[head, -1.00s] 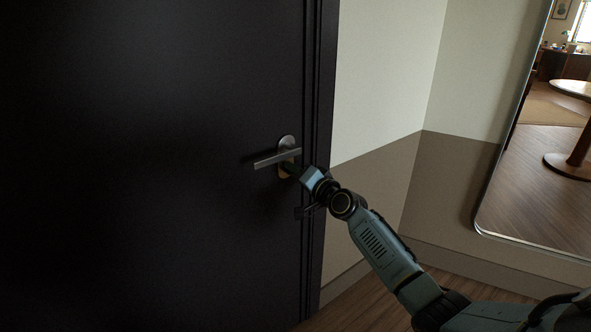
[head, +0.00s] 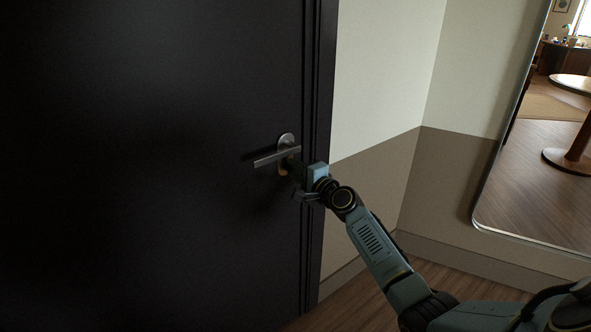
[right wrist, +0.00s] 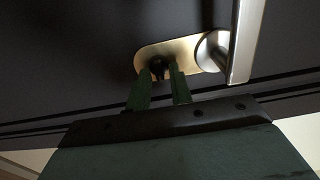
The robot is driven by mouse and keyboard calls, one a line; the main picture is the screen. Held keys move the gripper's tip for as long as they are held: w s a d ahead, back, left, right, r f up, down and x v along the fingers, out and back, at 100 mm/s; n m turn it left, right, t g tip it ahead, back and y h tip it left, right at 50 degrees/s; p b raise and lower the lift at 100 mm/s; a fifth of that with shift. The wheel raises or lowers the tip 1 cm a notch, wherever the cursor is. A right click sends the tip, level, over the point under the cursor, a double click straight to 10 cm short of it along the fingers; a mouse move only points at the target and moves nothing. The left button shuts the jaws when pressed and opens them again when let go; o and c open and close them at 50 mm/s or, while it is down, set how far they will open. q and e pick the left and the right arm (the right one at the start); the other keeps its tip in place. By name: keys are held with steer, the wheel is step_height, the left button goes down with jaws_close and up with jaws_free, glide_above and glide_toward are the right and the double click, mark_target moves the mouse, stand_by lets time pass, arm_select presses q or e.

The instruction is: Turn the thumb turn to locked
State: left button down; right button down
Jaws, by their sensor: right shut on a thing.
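The dark thumb turn (right wrist: 158,66) sits on the brass-coloured end of the lock plate (right wrist: 183,50) on the dark door. In the right wrist view, the two green fingers of my right gripper (right wrist: 163,77) reach the plate, one on each side of the thumb turn, and are shut on it. The exact turn angle is hard to tell. In the head view my right gripper (head: 291,167) is at the plate just below the lever handle (head: 276,157) and hides the thumb turn. My left gripper is not in view.
The lever (right wrist: 245,38) runs close beside the fingers in the right wrist view. The door frame (head: 319,130) and a two-tone wall (head: 375,160) are to the right. A tall mirror (head: 540,160) hangs farther right. The floor below is clear.

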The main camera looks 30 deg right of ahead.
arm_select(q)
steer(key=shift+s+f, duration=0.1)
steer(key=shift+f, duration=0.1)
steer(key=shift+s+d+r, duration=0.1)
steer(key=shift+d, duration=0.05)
arm_select(e)
steer(key=c, duration=1.3)
jaws_free()
steer(key=shift+o, duration=0.2)
steer(key=shift+s, duration=0.1)
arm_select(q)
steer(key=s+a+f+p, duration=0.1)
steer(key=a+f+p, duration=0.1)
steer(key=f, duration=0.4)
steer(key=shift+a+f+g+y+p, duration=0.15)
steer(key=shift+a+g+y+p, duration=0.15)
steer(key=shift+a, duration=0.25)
arm_select(e)
steer(key=s+d, duration=0.1)
steer(key=s, duration=1.2)
steer(key=shift+s, duration=0.1)
